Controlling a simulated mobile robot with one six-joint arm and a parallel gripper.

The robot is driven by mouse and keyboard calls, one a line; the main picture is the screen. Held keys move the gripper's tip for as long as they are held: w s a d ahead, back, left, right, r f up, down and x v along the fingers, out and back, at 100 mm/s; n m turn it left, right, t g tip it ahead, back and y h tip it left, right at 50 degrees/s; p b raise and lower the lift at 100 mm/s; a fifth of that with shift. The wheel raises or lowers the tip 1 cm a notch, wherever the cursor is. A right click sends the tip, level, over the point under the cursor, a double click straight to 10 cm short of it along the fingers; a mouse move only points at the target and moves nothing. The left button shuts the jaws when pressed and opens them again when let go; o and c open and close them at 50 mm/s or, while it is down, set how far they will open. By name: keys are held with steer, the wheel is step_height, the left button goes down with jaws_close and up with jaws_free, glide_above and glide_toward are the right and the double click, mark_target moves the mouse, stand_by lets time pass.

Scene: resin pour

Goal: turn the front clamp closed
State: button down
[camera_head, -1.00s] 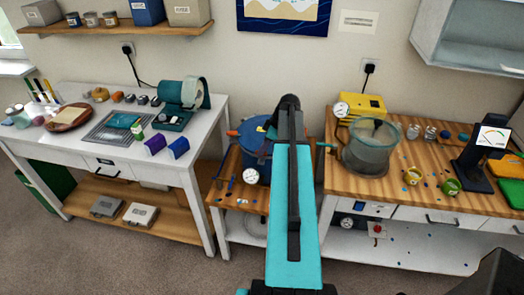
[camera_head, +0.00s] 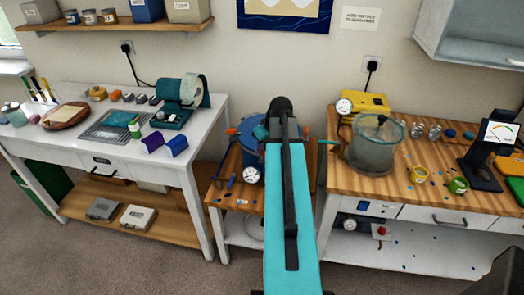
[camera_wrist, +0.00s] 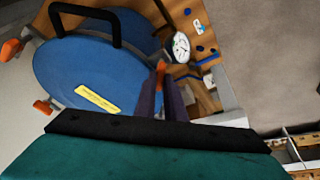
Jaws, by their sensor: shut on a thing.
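The blue pressure pot (camera_head: 249,158) stands on the low wooden bench, partly hidden by my arm in the head view. In the wrist view its blue lid (camera_wrist: 75,68) has a black handle (camera_wrist: 85,12) and a yellow label (camera_wrist: 97,99). The front clamp (camera_wrist: 160,68), orange, is at the lid edge near the gauge. My gripper (camera_wrist: 159,92) is shut on this clamp, its dark fingers on either side. My arm hides the gripper in the head view. Two other orange clamps (camera_wrist: 12,50) (camera_wrist: 43,107) show on the opposite side of the lid.
A white dial gauge (camera_head: 251,176) sits at the pot's front, close to my fingers in the wrist view (camera_wrist: 180,47). Small tools lie on the low bench (camera_head: 218,193). A white table (camera_head: 70,150) stands left, and a wooden-topped bench with a clear chamber (camera_head: 374,146) stands right.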

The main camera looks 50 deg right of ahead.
steer(key=m+h, duration=0.1)
steer(key=m, duration=0.1)
steer(key=m+g+b, duration=0.1)
steer(key=m, duration=0.2)
steer(key=shift+a+f+h, duration=0.1)
steer(key=shift+a+h, duration=0.1)
steer(key=shift+h, duration=0.2)
steer(key=shift+m+g+h+b, duration=0.35)
steer(key=shift+m+g+h, duration=0.25)
steer(key=shift+m, duration=1.6)
steer(key=c, duration=1.8)
jaws_free()
steer(key=shift+c, duration=0.2)
steer(key=shift+w, duration=0.1)
steer(key=shift+a+r, duration=0.1)
steer(key=shift+r, duration=0.2)
